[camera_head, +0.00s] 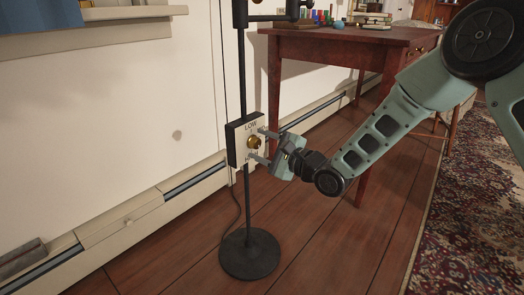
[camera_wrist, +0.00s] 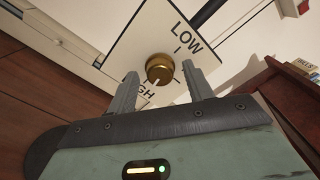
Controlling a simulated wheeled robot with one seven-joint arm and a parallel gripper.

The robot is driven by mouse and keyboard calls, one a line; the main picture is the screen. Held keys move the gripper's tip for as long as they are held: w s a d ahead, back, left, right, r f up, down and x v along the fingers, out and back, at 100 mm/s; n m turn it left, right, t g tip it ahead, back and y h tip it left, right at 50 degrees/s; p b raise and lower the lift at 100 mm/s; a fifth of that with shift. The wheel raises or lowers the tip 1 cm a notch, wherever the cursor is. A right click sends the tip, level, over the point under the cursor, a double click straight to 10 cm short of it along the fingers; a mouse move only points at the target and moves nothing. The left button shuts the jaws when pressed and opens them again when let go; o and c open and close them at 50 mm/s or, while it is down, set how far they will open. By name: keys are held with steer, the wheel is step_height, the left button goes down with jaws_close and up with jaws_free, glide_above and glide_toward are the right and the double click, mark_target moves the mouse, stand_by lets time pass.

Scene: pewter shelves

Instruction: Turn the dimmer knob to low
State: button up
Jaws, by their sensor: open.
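The brass dimmer knob (camera_head: 254,143) sits on a white panel with a dark box behind it (camera_head: 232,147), mounted on a black floor stand. The word LOW shows at the panel's top. In the wrist view the knob (camera_wrist: 159,69) has a light line on its lower side, toward the partly hidden word HIGH. LOW (camera_wrist: 187,37) is at the upper right there. My gripper (camera_wrist: 160,72) is open, with one finger on each side of the knob and gaps showing. In the head view my gripper (camera_head: 258,144) faces the panel from the right.
The stand's round black base (camera_head: 249,254) rests on the wooden floor, with a cord beside it. A reddish wooden table (camera_head: 340,45) with small items stands behind my arm. A white wall with baseboard heater (camera_head: 130,215) is at left; a patterned rug (camera_head: 470,225) is at right.

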steer(key=shift+a, duration=0.1)
steer(key=c, duration=1)
steer(key=shift+o, duration=0.2)
